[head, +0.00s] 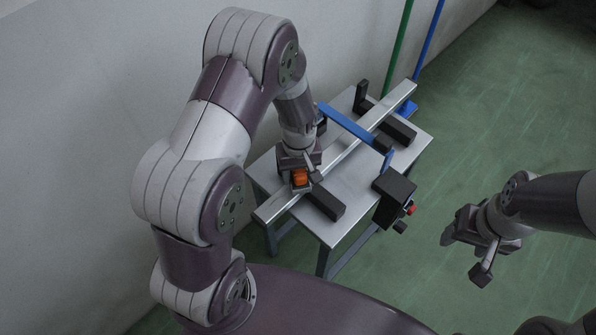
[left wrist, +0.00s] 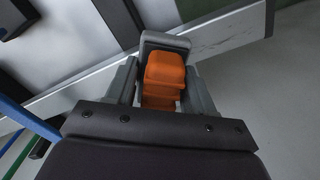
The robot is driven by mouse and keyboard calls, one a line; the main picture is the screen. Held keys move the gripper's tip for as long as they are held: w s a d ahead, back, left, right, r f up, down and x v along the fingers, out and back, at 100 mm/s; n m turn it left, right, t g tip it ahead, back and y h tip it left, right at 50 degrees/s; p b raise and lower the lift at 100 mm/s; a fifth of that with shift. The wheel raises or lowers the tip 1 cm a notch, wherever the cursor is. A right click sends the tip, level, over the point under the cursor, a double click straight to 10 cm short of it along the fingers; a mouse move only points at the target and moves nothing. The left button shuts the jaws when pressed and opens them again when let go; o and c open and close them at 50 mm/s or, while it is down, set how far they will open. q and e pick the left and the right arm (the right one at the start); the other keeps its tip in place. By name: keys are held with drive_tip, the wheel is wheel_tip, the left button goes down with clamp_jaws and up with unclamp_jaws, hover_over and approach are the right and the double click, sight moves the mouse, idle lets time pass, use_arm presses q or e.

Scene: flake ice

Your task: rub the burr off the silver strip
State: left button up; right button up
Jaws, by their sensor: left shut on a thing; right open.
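The silver strip (head: 350,143) lies slantwise across the table on black supports. It also crosses the left wrist view (left wrist: 225,38), with faint dark marks on its face; I cannot tell whether these are the burr. My left gripper (head: 303,180) is shut on an orange block (head: 300,177), over the near-left part of the strip. In the left wrist view the orange block (left wrist: 165,72) sits between the fingers, in front of the strip; whether it touches the strip is unclear. My right gripper (head: 464,257) is open and empty, right of the table.
The metal table (head: 352,187) carries two black supports (head: 326,203) and (head: 398,129). A blue arm (head: 346,124) spans above the strip. A black box (head: 394,187) with a red button (head: 410,209) is at the right edge. Green and blue poles stand behind. The floor at right is clear.

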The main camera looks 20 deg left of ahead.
sight(272, 209)
use_arm(q)
drive_tip(key=shift+f+b, duration=0.55)
drive_tip(key=shift+f, duration=0.35)
idle(1.1)
drive_tip(key=shift+s+a+r+p, duration=0.1)
drive_tip(key=shift+s+a+p, duration=0.2)
drive_tip(key=shift+s, duration=0.35)
drive_tip(key=shift+s+a+p, duration=0.2)
drive_tip(key=shift+s+a, duration=0.1)
drive_tip(key=shift+s, duration=0.45)
drive_tip(key=shift+s+a+p, duration=0.15)
drive_tip(key=shift+s+a, duration=0.15)
drive_tip(key=shift+s, duration=0.4)
drive_tip(key=shift+s, duration=0.1)
drive_tip(key=shift+s+a+p, duration=0.2)
drive_tip(key=shift+s, duration=0.3)
drive_tip(key=shift+s+a+p, duration=0.2)
drive_tip(key=shift+s, duration=0.3)
drive_tip(key=shift+s+a, duration=0.25)
drive_tip(key=shift+s, duration=0.3)
drive_tip(key=shift+s+a, duration=0.25)
drive_tip(key=shift+s, duration=0.25)
drive_tip(key=shift+s, duration=0.1)
